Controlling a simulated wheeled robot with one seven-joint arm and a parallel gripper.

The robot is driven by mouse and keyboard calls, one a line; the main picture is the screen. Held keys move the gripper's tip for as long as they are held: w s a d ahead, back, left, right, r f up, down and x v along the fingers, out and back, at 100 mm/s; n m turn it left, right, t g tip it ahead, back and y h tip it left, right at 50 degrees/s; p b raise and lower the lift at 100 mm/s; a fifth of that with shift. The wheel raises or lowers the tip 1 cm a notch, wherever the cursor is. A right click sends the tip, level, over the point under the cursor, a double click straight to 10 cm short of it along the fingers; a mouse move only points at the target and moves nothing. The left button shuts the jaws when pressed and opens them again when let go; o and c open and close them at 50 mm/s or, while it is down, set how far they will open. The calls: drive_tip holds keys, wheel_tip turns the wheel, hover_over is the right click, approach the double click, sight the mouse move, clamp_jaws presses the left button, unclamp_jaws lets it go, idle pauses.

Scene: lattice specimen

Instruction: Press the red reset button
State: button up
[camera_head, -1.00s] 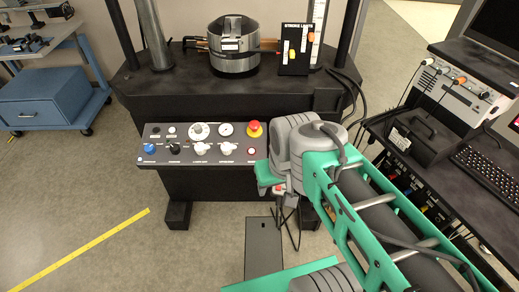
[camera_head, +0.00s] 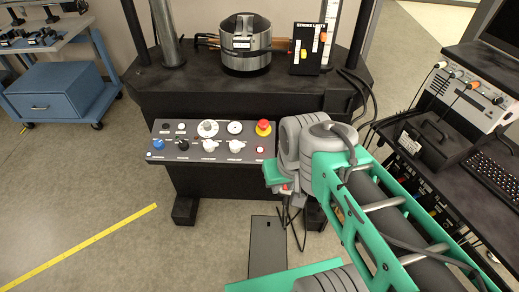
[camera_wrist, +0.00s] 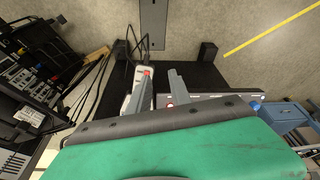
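The sloped control panel (camera_head: 222,158) is on the front of the black machine. The small labels are too small to read. My gripper (camera_head: 285,188) is beside the panel's right end, largely hidden by my wrist and arm. In the wrist view, two grey fingers of my gripper (camera_wrist: 158,80) stand apart with nothing held between them.
A steel cylinder (camera_head: 245,45) and a black board (camera_head: 309,48) stand on the machine's top. A bench with a keyboard (camera_head: 490,165) and dark cables is at the right. A blue cabinet (camera_head: 60,95) is at the left. The floor in front is mostly clear.

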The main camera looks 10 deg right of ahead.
clamp_jaws()
idle(1.2)
